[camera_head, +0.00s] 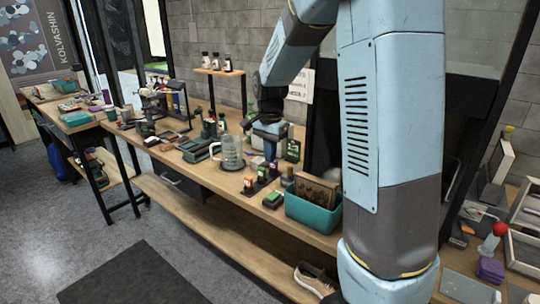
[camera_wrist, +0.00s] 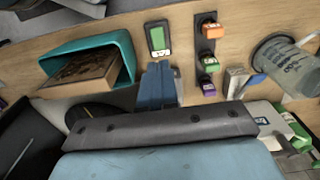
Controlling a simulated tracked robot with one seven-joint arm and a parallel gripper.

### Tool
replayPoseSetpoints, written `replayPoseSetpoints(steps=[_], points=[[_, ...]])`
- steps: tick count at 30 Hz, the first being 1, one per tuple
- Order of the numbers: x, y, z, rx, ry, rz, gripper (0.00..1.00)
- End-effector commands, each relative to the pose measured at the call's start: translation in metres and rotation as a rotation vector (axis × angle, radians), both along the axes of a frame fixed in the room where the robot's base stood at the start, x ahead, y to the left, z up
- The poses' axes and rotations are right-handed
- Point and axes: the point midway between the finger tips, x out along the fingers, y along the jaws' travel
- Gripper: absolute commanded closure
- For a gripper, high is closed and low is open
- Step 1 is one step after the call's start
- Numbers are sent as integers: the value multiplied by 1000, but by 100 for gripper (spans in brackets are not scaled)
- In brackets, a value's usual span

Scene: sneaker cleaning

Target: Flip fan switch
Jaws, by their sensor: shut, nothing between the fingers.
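A dark strip (camera_head: 262,186) on the bench carries a row of small coloured blocks that look like switches. In the wrist view they are an orange one (camera_wrist: 213,30), a green one (camera_wrist: 210,66) and a purple one (camera_wrist: 208,88). I cannot tell which belongs to the fan, nor their positions. My gripper (camera_head: 270,153) hangs over the bench behind the strip. In the wrist view its blue fingers (camera_wrist: 157,70) are together and empty, just left of the strip and apart from it.
A sneaker (camera_head: 315,279) sits on the lower shelf.

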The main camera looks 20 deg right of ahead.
Motion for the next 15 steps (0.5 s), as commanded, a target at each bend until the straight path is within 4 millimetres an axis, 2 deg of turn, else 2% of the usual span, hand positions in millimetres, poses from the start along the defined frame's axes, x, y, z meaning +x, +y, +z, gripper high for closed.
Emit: replayPoseSetpoints(steps=[15], points=[[-6,-6,1,3,12,-8,100]])
